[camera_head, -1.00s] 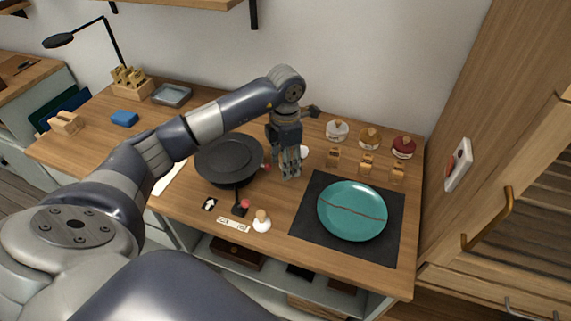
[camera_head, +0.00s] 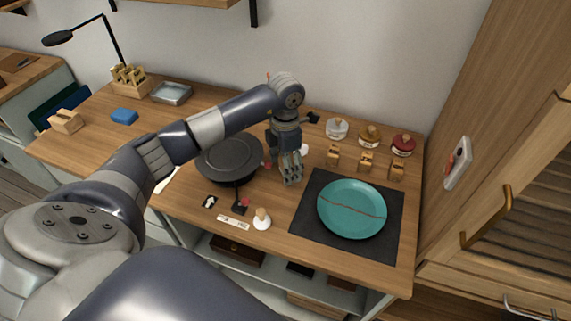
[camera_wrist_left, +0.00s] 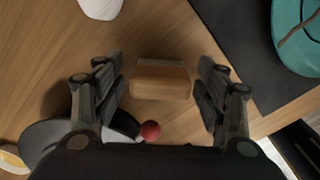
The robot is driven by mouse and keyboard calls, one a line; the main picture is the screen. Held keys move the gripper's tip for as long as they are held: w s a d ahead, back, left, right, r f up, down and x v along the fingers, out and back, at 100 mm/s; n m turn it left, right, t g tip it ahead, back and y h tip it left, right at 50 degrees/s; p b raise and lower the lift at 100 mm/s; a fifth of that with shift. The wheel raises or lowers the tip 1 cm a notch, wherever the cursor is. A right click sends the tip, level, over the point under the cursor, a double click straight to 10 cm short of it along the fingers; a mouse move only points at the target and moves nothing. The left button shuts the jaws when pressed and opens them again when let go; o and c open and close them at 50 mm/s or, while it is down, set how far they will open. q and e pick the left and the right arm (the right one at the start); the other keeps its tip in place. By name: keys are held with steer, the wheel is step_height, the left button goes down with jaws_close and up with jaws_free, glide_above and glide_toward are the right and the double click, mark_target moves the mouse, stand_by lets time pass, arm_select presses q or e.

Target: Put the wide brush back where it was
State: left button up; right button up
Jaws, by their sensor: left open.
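My left gripper (camera_head: 290,178) points down over the table between the black round turntable and the dark mat. In the left wrist view its fingers (camera_wrist_left: 165,95) stand open, on either side of a small wooden block (camera_wrist_left: 160,80) and apart from it. I cannot tell whether this block is the wide brush or part of it; the gripper hides it in the head view. Three small wooden pieces, left (camera_head: 333,155), middle (camera_head: 367,162) and right (camera_head: 396,170), stand behind the mat. My right gripper is not in view.
The turntable (camera_head: 228,155) is close on the left, with a red knob (camera_wrist_left: 151,130) near the fingers. A teal plate (camera_head: 352,208) with a seam lies on the mat (camera_head: 308,205). Jars (camera_head: 337,128) stand behind; a white-based knob (camera_head: 262,219) is in front.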

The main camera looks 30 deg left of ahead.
arm_select(q)
steer(key=shift+r, duration=0.4)
step_height(320, 180, up, 11)
steer(key=b, duration=0.2)
steer(key=shift+f+b, duration=0.2)
steer(key=shift+b, duration=0.2)
steer(key=shift+r, duration=0.45)
steer(key=shift+f, duration=0.1)
